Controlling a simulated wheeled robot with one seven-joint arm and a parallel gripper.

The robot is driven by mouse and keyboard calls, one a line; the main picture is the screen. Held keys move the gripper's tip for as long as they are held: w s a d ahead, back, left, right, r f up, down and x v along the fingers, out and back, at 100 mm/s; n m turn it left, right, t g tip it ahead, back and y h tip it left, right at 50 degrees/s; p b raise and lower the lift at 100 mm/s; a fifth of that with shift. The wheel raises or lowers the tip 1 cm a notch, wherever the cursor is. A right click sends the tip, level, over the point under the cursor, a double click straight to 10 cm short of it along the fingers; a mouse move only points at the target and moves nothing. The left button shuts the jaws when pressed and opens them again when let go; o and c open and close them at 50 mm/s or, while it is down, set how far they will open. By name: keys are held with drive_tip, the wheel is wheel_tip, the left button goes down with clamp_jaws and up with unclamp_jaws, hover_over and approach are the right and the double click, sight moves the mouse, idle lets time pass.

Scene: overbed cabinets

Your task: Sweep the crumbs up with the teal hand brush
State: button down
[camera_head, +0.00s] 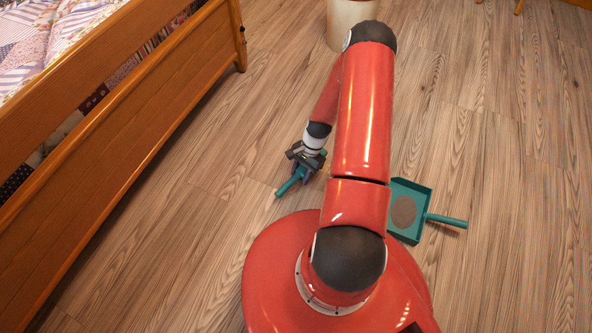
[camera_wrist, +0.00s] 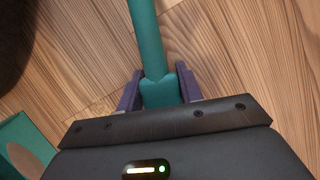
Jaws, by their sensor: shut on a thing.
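My gripper (camera_head: 306,164) is low over the wooden floor, left of my upper arm. It is shut on the teal hand brush (camera_head: 290,183), whose handle sticks out toward the lower left. In the wrist view, the purple fingers of my gripper (camera_wrist: 159,88) clasp the brush's teal block (camera_wrist: 160,90) from both sides, and the handle runs up out of the picture. The bristles are hidden. A teal dustpan (camera_head: 422,193) lies on the floor at right, its handle pointing right. A round, flat brown patch (camera_head: 403,212) shows in it; I cannot tell whether it is crumbs. No loose crumbs can be made out on the floor.
A wooden bed (camera_head: 150,105) with patchwork bedding runs along the left. A pale round container (camera_head: 345,28) stands at the top centre, partly behind my arm. The floor (camera_head: 490,130) at right is clear, as is the strip between bed and gripper.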

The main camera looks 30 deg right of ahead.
drive_tip(key=shift+s+d, duration=0.9)
drive_tip(key=shift+s, duration=0.3)
drive_tip(key=shift+s+d+f, duration=0.1)
drive_tip(key=shift+s+d, duration=0.8)
drive_tip(key=shift+s, duration=0.25)
drive_tip(key=shift+s+d+r+p, duration=0.1)
drive_tip(key=shift+s+d+p, duration=0.1)
drive_tip(key=shift+s+d, duration=0.7)
drive_tip(key=shift+s+d+r+p, duration=0.1)
drive_tip(key=shift+s+d+p, duration=0.1)
drive_tip(key=shift+s+d, duration=0.65)
drive_tip(key=shift+s+d+f, duration=0.1)
drive_tip(key=shift+s+d, duration=0.2)
drive_tip(key=shift+s, duration=0.35)
drive_tip(key=shift+s+d+f, duration=0.1)
drive_tip(key=shift+s+d, duration=0.2)
drive_tip(key=shift+s, duration=0.35)
drive_tip(key=shift+r, duration=0.15)
wheel_tip(320, 180, up, 5)
drive_tip(key=p, duration=0.3)
